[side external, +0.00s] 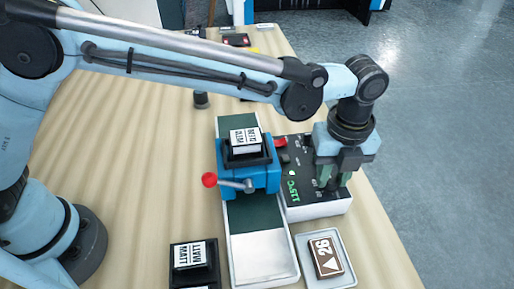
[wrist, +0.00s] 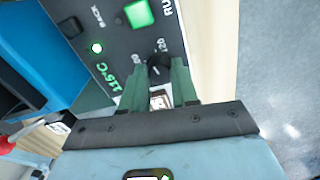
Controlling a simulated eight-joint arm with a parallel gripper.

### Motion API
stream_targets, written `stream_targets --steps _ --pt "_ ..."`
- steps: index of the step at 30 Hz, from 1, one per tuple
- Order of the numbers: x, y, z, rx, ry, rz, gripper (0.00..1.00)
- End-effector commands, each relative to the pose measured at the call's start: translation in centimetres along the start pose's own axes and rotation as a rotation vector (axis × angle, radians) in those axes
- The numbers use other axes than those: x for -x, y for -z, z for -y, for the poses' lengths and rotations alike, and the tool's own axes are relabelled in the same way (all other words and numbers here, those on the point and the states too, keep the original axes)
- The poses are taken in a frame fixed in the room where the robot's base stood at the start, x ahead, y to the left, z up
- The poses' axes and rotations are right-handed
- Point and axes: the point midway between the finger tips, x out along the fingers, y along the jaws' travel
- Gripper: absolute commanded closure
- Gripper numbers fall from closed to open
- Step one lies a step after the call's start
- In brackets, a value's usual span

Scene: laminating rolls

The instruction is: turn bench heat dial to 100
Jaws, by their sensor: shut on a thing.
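The black control box (side external: 310,208) stands on the bench, with a green readout (side external: 292,190) on its top face. In the wrist view the readout (wrist: 113,77) shows 115°C. The small black heat dial (wrist: 158,64) sits beside it, with scale numbers around it, one looking like 120. My gripper (side external: 327,182) points down over the box, and its two green fingers (wrist: 160,80) are shut on the dial. The fingers cover the dial in the side view and part of it in the wrist view. Its pointer is not clear.
A blue roll unit (side external: 262,180) with a red-knobbed lever (side external: 209,180) stands left of the box. Black-and-white blocks (side external: 193,258) lie front left. A lit green button (wrist: 138,14) is near the dial.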

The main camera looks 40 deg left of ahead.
Motion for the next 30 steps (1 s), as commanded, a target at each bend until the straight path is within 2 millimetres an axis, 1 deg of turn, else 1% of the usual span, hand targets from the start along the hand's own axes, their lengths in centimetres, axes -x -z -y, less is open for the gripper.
stream_targets --steps 5,11,30 --pt "0.03 0.0 -0.04 0.025 -0.002 0.0 1.0" --pt "0.03 0.0 -0.03 0.119 -0.002 0.0 1.0" --pt "0.04 0.0 -0.02 0.623 -0.002 0.001 1.0"
